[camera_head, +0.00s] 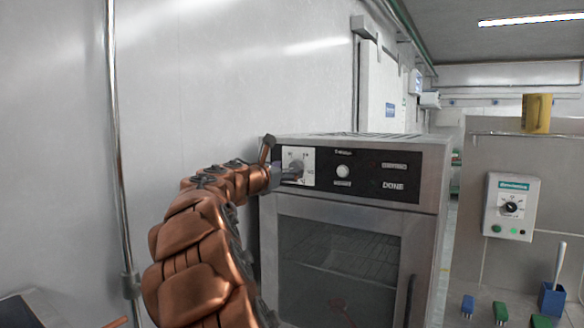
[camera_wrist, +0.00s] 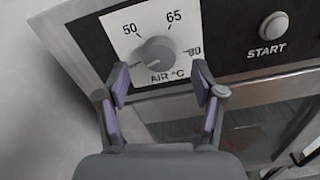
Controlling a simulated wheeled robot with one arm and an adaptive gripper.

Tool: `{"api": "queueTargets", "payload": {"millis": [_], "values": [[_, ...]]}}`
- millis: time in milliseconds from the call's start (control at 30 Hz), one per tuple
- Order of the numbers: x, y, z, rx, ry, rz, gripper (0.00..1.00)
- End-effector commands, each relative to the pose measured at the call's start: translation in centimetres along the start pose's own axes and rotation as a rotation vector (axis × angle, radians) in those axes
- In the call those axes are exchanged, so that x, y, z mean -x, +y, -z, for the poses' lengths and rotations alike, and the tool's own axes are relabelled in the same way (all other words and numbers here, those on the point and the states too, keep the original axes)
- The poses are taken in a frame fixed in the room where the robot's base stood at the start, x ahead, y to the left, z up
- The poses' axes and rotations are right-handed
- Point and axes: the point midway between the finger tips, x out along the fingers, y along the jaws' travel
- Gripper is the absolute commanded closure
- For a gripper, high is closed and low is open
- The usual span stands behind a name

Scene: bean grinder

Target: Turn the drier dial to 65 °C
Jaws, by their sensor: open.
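The drier dial (camera_wrist: 157,51) is a round grey knob on a white plate marked 50, 65, 80 and "AIR °C". It is on the upper left of the drier's black panel. The 65 mark is at the upper right of the knob; I cannot tell surely where its pointer stands. My gripper (camera_wrist: 159,78) is open, its two purple-padded fingers spread on either side below the knob, with nothing between them and apart from the knob. In the head view my gripper (camera_head: 284,174) is at the dial plate (camera_head: 308,158) and partly hides the dial.
The drier (camera_head: 268,232) has a glass door (camera_head: 338,262) below the panel. A START button (camera_head: 343,171) is right of the dial. A grey wall is close on the left.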

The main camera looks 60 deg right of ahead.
Motion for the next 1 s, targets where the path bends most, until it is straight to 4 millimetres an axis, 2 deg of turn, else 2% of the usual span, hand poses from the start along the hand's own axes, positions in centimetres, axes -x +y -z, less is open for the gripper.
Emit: {"api": "queueTargets", "payload": {"millis": [100,300,633,1000], "values": [[-1.5,0.1,-0.3,-0.002,-0.001,-0.001,0.32],[-2.9,0.0,-0.1,-0.003,0.0,-0.002,0.32],[-3.1,0.0,-0.1,-0.003,0.0,-0.002,0.32],[-3.1,0.0,-0.1,-0.003,0.0,-0.001,0.7]]}}
